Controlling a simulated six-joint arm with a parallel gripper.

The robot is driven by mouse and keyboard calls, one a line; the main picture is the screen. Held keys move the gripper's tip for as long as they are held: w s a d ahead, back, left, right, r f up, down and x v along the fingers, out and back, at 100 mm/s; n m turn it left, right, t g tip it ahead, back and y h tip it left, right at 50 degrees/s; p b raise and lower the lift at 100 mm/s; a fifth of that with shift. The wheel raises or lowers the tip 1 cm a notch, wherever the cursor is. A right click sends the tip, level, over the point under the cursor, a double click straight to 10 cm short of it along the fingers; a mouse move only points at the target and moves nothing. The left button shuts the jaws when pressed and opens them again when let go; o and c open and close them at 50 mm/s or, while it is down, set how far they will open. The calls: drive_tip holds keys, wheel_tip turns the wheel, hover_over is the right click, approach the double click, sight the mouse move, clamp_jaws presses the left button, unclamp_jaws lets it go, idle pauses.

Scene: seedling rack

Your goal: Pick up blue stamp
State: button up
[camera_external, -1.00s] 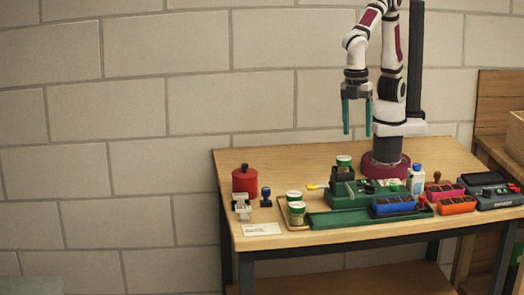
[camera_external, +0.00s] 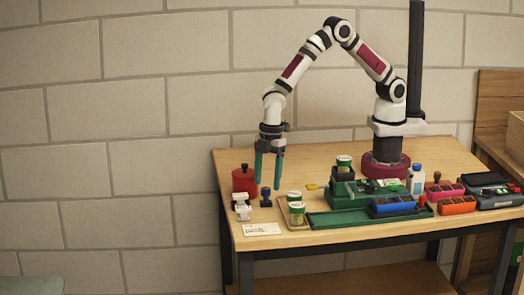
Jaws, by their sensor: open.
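The blue stamp (camera_external: 266,197) stands upright on the wooden table at the left, just right of the red pot. My gripper (camera_external: 267,185) points straight down with two teal fingers, open and empty. In the picture its fingertips are at about the height of the stamp's handle, one to each side of it. I cannot tell from this single view whether the fingers are around the stamp or behind it. No contact shows.
A red lidded pot (camera_external: 244,180) stands close on the left, with a white device (camera_external: 241,208) in front of it. Jars (camera_external: 296,213) on a small tray stand to the right. A green tray (camera_external: 345,220) and colored boxes fill the right side. A white card (camera_external: 262,229) lies in front.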

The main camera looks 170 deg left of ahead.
sight(266, 188)
drive_tip(key=f, duration=0.3)
drive_tip(key=shift+w+d+f, duration=0.1)
drive_tip(key=shift+d+f, duration=0.15)
drive_tip(key=shift+f, duration=0.1)
clamp_jaws()
